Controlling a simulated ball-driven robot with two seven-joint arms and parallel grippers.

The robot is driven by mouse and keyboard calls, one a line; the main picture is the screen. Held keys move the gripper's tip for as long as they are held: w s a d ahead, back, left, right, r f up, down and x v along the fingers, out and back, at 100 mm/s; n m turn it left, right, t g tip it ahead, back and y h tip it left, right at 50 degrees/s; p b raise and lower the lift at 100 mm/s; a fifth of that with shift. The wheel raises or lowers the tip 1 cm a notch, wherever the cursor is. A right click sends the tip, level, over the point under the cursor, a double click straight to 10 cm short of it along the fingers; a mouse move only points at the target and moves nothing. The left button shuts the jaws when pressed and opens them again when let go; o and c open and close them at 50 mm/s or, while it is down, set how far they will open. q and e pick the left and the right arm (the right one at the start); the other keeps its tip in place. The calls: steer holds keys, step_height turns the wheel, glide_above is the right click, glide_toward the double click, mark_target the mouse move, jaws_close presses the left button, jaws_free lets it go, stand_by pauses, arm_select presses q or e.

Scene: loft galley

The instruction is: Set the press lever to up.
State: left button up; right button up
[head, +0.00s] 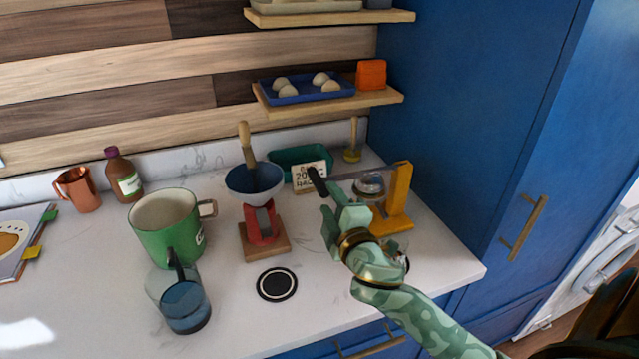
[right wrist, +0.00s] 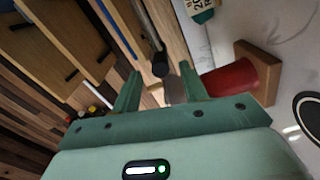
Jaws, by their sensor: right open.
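The press is a yellow stand (head: 399,195) at the right of the counter, with a glass jar (head: 369,187) beside its post. Its thin grey lever runs left from the post, close to level in the picture, and ends in a black handle (head: 317,182). My right gripper (head: 334,203) is open, just below and near the handle. In the right wrist view the lever's dark end (right wrist: 160,66) shows between and beyond the open fingers (right wrist: 160,84). I cannot tell whether they touch it. My arm hides part of the press. My left gripper is not in view.
Left of the gripper stand a red base with a blue bowl (head: 254,179), a green pot (head: 165,232) and a blue pitcher (head: 186,306). A teal tray (head: 290,157) and a small sign (head: 308,178) are behind. A shelf (head: 335,101) hangs above; a blue cabinet (head: 465,110) rises right.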

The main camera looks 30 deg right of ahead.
mark_target(319, 181)
steer(key=x, duration=0.7)
steer(key=shift+w+b, duration=0.15)
steer(key=shift+b, duration=0.15)
jaws_close()
